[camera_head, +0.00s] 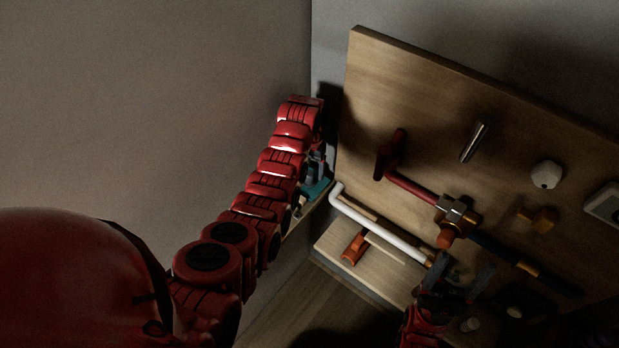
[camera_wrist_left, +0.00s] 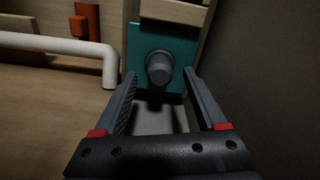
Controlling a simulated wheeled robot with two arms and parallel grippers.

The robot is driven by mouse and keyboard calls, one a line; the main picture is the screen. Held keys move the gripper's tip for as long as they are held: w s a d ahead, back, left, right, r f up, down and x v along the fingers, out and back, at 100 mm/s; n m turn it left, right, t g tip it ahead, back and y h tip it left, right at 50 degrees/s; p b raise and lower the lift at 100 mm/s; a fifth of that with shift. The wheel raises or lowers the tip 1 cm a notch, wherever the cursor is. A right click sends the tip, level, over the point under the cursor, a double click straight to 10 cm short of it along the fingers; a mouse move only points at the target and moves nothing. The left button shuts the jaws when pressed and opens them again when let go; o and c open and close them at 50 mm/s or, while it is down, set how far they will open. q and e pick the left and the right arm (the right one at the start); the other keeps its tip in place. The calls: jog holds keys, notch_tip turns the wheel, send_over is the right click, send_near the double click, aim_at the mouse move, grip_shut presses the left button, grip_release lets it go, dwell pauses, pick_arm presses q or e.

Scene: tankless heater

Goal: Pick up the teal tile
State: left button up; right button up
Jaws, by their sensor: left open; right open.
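The teal tile (camera_wrist_left: 143,38) is upright in the left wrist view, with a round grey knob (camera_wrist_left: 159,68) on its face. In the head view a small part of the tile (camera_head: 316,190) shows beside my left arm; the rest is hidden. My left gripper (camera_wrist_left: 160,76) is open, its two fingers on either side of the knob in the picture. My right gripper (camera_head: 461,276) is open at the lower right, in front of the board.
A wall stands close on the left.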

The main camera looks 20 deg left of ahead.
pick_arm(q)
jog(key=shift+f, duration=0.65)
jog(key=shift+c, duration=0.3)
grip_shut()
